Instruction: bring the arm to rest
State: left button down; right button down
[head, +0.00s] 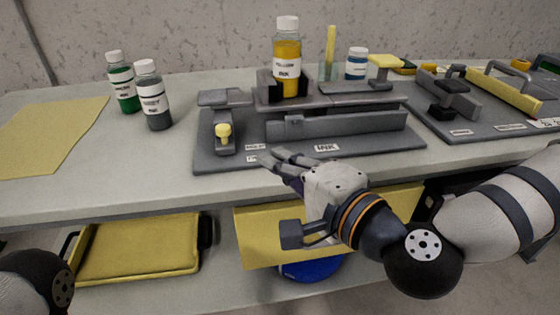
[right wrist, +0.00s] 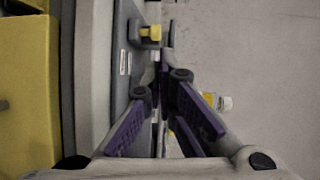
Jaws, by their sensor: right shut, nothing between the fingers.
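My right gripper (head: 274,158) is shut and empty. Its fingers reach over the front edge of the table, close to the front of the grey ink station (head: 385,143). In the right wrist view the purple-padded fingers (right wrist: 163,78) come together at their tips. The right arm comes in from the right, bent in front of the table. Of my left arm only a dark joint shows at the bottom left of the head view; its gripper is out of the picture.
A yellow ink bottle (head: 287,60) stands in the station. Green (head: 122,83) and grey (head: 153,95) bottles stand left of it. A yellow tray (head: 140,245) and a partly hidden blue round thing (head: 312,269) are below the tabletop.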

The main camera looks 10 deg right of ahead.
dwell(0.4)
